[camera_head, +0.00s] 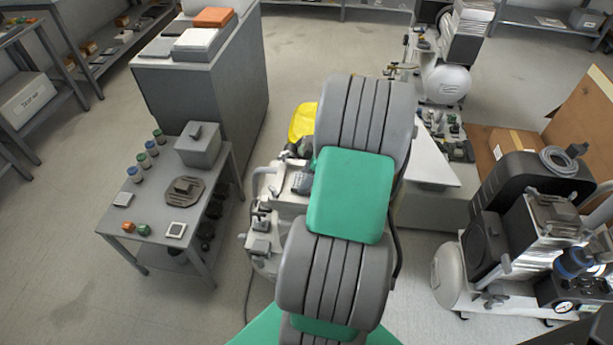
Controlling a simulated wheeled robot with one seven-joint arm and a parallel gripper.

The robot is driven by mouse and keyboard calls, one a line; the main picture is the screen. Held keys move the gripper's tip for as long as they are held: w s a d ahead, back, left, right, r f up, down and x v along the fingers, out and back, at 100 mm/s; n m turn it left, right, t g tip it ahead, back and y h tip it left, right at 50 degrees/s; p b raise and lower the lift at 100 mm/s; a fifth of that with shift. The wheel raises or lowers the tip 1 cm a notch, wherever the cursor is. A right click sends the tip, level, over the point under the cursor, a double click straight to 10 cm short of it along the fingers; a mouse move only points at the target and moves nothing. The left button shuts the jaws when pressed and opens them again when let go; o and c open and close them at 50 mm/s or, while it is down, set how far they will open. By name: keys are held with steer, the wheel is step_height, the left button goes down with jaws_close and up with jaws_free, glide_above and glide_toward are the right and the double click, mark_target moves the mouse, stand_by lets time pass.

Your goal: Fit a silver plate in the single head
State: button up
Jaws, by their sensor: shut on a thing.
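My gripper is not visible; my grey and green arm covers the middle of the view and may hide it. A compressor with a ribbed silver head (545,230) stands at the right. Another white machine (262,230) stands behind my arm and is partly hidden. I cannot tell which machine has the single head.
The low grey table (150,241) also holds a grey box (198,145), a dark octagonal piece (184,189), several small jars and coloured blocks. A tall grey cabinet (190,95) stands behind it. An open cardboard box (585,115) is at the right. Floor is clear at lower left.

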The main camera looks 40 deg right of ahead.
steer(key=o, duration=2)
steer(key=shift+r, duration=0.1)
steer(key=shift+c, duration=0.2)
steer(key=shift+o, duration=0.3)
steer(key=shift+r+p, duration=2.25)
steer(key=shift+r, duration=1.2)
steer(key=a+r+m+h, duration=0.1)
steer(key=a+r, duration=0.3)
steer(key=a, duration=0.3)
steer(key=w+a+r+m, duration=0.1)
steer(key=a+r+m, duration=0.15)
steer(key=a, duration=0.45)
steer(key=a+r+m+h, duration=0.1)
steer(key=a+r, duration=0.3)
steer(key=a, duration=0.3)
steer(key=s+a+r+m+p, duration=0.1)
steer(key=s+a+r+m, duration=0.1)
steer(key=s+a, duration=0.3)
steer(key=shift+s+a+r+m+h, duration=0.2)
steer(key=shift+a+r+m+h, duration=0.25)
steer(key=shift+a, duration=0.65)
